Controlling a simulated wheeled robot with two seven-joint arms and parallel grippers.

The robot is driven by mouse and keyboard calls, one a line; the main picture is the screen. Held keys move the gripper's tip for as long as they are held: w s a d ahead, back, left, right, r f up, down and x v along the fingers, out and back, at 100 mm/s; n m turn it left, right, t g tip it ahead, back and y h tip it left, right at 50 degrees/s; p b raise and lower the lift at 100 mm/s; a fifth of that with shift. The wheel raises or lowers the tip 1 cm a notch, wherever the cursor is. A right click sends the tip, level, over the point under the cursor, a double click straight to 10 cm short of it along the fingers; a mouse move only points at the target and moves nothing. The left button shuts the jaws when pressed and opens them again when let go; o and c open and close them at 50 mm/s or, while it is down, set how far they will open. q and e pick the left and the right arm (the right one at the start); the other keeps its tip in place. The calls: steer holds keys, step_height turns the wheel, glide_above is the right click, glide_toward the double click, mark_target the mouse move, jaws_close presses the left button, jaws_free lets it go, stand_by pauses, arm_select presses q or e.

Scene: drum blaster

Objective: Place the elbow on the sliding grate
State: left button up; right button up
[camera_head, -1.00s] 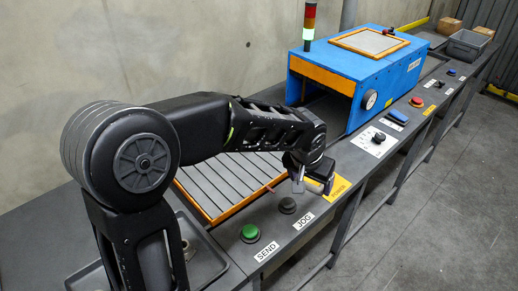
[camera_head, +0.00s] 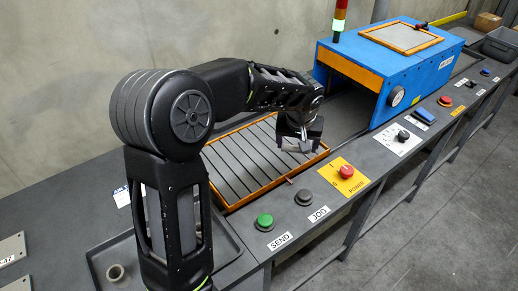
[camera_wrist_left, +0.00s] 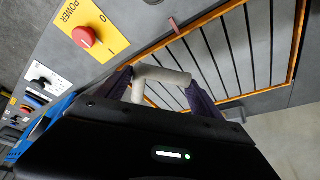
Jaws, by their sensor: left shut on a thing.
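The elbow (camera_wrist_left: 160,75) is a pale grey bent pipe piece. In the left wrist view it sits between the two dark fingers of my left gripper (camera_wrist_left: 165,88), which is shut on it. In the head view my left gripper (camera_head: 300,146) hangs over the right end of the sliding grate (camera_head: 232,177), an orange-framed panel of grey slats. The grate also shows behind the fingers in the left wrist view (camera_wrist_left: 236,50). The elbow appears above the slats; the exact gap is unclear. My right gripper is out of view.
The red POWER knob (camera_head: 346,171), green SEND button (camera_head: 264,222) and dark JOG button (camera_head: 303,198) line the bench front. The blue machine (camera_head: 390,75) stands beyond the grate. A grey tray (camera_head: 232,252) with a ring-shaped piece (camera_head: 116,272) lies near my arm.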

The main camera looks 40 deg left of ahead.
arm_select(q)
steer(key=a+n+g+y+p, duration=0.1)
steer(key=a+n, duration=0.4)
steer(key=a, duration=0.6)
steer(key=shift+s+a+r+y, duration=0.3)
steer(key=shift+s+r, duration=0.15)
steer(key=p, duration=0.1)
glide_above(261, 155)
steer(key=s+d, duration=0.1)
steer(key=shift+f, duration=3.15)
step_height(261, 155, down, 3)
steer(key=shift+d+f+p, duration=0.1)
steer(key=shift+f+p, duration=0.1)
steer(key=shift+p, duration=0.1)
steer(key=shift+f, duration=0.2)
